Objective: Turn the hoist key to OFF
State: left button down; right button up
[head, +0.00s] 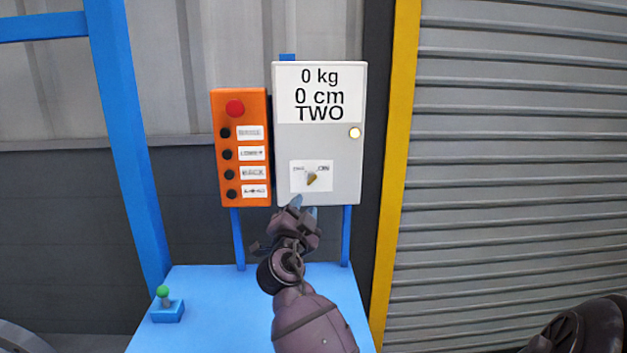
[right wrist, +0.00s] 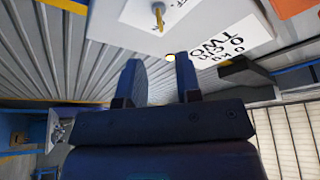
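The hoist key (head: 311,180) is a small brass key on a white label plate, low on the front of the grey control box (head: 290,145). The plate has a word at upper left, too blurred to read surely, and ON at upper right. The key sits slanted; I cannot tell surely which word it points to. My right gripper (head: 303,203) is just below the key, apart from it. In the right wrist view its two blue fingers (right wrist: 158,75) stand apart with nothing between them, and the key (right wrist: 158,17) shows beyond the fingertips. My left gripper is not in view.
The box display (head: 320,95) reads 0 kg, 0 cm, TWO; a lamp (head: 355,132) glows beside it. An orange button panel (head: 222,180) stands left. A blue table (head: 215,310) below carries a green-knobbed lever (head: 163,293). A yellow post (head: 395,150) stands right.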

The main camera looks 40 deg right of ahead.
aim_at(312, 182)
jog(key=p+x, duration=0.2)
jog(key=x, duration=0.7)
jog(key=shift+s+r, duration=0.1)
jog(key=shift+w+d, duration=0.3)
jog(key=shift+d, duration=0.1)
jog(key=shift+c, duration=0.3)
grip_shut()
